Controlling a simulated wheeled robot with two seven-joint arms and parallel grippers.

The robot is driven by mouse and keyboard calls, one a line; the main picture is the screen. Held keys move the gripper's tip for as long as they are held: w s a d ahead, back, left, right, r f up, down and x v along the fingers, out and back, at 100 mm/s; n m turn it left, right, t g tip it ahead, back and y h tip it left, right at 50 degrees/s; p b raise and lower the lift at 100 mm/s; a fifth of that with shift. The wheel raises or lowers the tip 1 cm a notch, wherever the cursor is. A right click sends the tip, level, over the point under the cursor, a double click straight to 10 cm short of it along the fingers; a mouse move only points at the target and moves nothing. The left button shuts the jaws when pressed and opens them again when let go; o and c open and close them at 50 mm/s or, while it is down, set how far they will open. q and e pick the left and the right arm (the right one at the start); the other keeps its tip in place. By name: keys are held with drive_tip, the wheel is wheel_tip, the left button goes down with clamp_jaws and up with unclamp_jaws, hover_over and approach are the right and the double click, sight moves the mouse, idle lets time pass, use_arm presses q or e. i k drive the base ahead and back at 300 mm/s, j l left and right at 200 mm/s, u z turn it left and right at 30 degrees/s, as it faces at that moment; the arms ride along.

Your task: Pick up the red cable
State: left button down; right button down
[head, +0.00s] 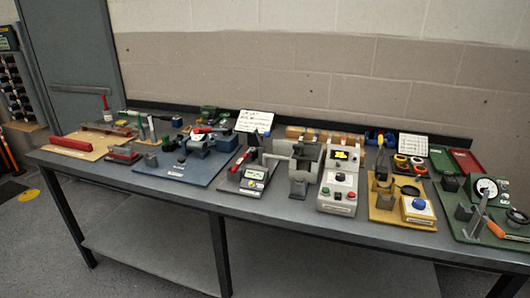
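I cannot make out a red cable for certain; the objects are small in the head view. A thin red strip (239,161) lies by a meter (254,175) near the middle of the workbench. A grey, frame-shaped block (306,158), perhaps the transformer, stands to the right of the meter. Red and yellow rings (401,161), perhaps coils of wire, sit at the right, beneath a white card. Neither of my grippers is in view.
The long grey workbench (125,176) is crowded. A blue board (190,177), a grey control box (337,192) with buttons, a yellow board (383,211) and a green board (463,228) stand on it. A wall is behind. Bare strips show along the front edge.

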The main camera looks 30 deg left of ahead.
sight(241, 160)
drive_tip(key=i+j+u, duration=0.1)
drive_tip(key=i+u, duration=0.2)
drive_tip(key=i, duration=0.2)
drive_tip(key=i+u, duration=0.3)
drive_tip(key=i, duration=0.15)
